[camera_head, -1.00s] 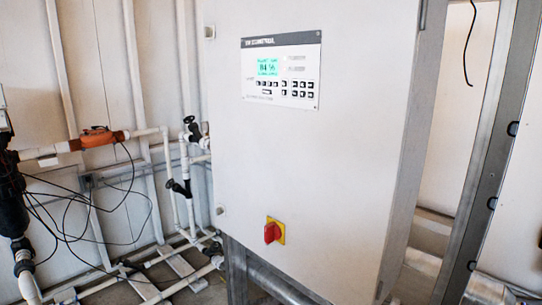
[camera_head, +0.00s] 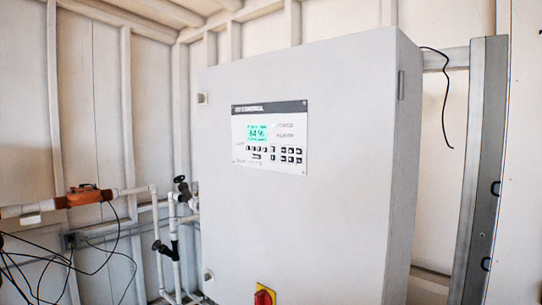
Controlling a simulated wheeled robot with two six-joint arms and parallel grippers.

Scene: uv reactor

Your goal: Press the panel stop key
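The control panel (camera_head: 270,138) is a white plate with a dark top strip on the front of a large light grey cabinet (camera_head: 330,220). It has a lit green display (camera_head: 257,132) and rows of small dark keys (camera_head: 275,152) below it. The key labels are too small to read, so I cannot tell which is the stop key. Neither of my grippers is in view.
A red rotary switch on a yellow plate (camera_head: 265,296) is low on the cabinet front. White pipes (camera_head: 155,215) with black valves and an orange device (camera_head: 88,196) are at the left. A metal post (camera_head: 475,170) stands at the right. The space before the cabinet looks clear.

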